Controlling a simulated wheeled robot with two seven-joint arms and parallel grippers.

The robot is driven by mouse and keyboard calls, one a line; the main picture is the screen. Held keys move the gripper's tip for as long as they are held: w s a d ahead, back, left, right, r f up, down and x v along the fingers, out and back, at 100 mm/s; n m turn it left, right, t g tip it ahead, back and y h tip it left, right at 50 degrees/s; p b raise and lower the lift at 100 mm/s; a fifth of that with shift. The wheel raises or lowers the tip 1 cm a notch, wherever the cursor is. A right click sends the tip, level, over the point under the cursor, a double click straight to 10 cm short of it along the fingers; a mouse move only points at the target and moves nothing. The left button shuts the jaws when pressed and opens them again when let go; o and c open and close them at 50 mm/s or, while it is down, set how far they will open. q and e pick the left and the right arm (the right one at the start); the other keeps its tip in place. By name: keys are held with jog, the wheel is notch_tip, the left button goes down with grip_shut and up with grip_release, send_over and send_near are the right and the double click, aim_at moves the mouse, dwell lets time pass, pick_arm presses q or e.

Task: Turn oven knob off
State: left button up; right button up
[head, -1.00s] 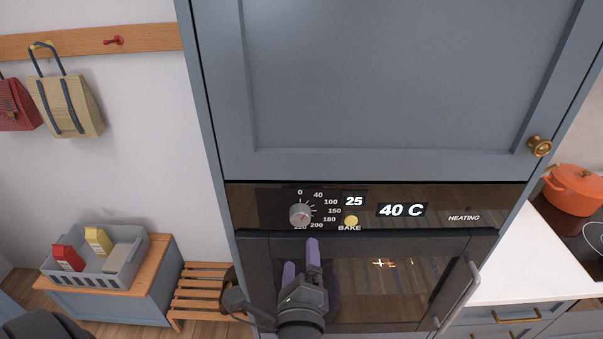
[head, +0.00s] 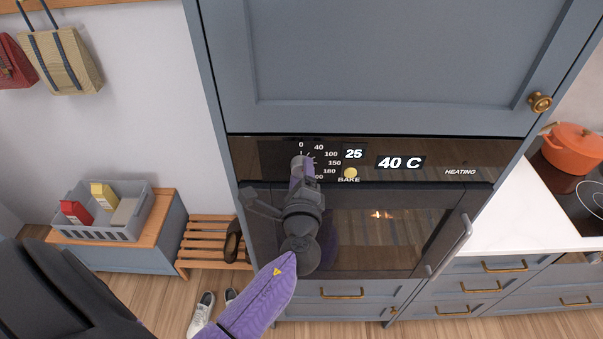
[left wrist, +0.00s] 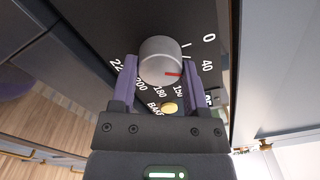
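The oven knob (left wrist: 160,60) is a silver round knob with a red mark, on the black control panel (head: 262,158). My left gripper (head: 301,166) is at the knob and hides most of it in the head view. In the left wrist view the two purple fingers of this gripper (left wrist: 160,80) stand apart, one on each side of the knob. They are close to its sides, and I cannot tell if they touch. The red mark faces the right finger, which hides part of the scale. The display (head: 401,162) reads 40 C beside HEATING. My right gripper is not in view.
A yellow BAKE button (head: 350,173) is just right of the knob. The oven door handle (head: 449,247) sticks out below right. A slatted rack (head: 208,241) and a grey crate (head: 140,222) on a bench are at left. An orange pot (head: 574,150) stands at right.

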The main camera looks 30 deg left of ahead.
pick_arm(q)
grip_shut()
jog(key=shift+f+n+b, duration=0.1)
jog(key=shift+n+b, duration=1.2)
jog(key=shift+n, duration=0.3)
jog(key=shift+n+b, duration=0.85)
jog(key=shift+n, duration=0.55)
jog(key=o, duration=0.7)
grip_release()
jog(key=shift+c, duration=0.2)
